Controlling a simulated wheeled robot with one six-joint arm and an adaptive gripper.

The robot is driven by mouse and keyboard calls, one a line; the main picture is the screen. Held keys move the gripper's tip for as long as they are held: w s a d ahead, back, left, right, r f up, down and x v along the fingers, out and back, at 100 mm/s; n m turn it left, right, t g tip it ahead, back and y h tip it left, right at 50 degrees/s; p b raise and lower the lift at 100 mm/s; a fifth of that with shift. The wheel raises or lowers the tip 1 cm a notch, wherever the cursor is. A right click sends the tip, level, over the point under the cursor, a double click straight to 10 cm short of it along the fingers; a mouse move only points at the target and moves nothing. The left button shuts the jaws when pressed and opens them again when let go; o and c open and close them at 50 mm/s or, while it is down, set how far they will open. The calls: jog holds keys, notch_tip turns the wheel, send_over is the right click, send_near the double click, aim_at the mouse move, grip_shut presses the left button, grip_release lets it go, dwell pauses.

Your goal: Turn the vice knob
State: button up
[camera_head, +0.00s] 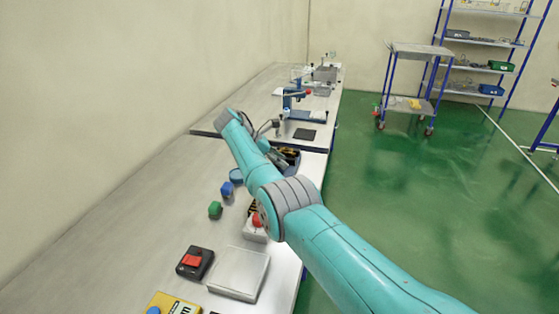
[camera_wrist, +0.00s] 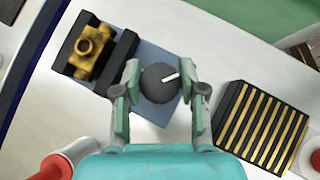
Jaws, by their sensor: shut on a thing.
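The vice knob (camera_wrist: 158,84) is a dark grey disc with a white pointer mark, in the middle of the wrist view. The pointer aims to the right and slightly up. My gripper (camera_wrist: 161,72) is shut on the knob, with one finger at its left and one at its right. The vice's black jaws (camera_wrist: 124,47) stand at the upper left, with a brass fitting (camera_wrist: 93,46) between them. A blue base plate (camera_wrist: 163,52) lies under the vice. In the head view my arm hides most of the vice.
A black block with yellow stripes (camera_wrist: 262,125) stands right of the gripper. A red button (camera_wrist: 316,158) is at the lower right edge. In the head view, a red switch (camera_head: 193,262), a metal plate (camera_head: 240,272), a blue piece (camera_head: 227,188) and a green piece (camera_head: 215,210) sit on the bench.

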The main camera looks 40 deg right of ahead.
dwell(0.4)
jog(key=o, duration=1.2)
jog(key=shift+c, duration=0.2)
notch_tip(320, 180, up, 10)
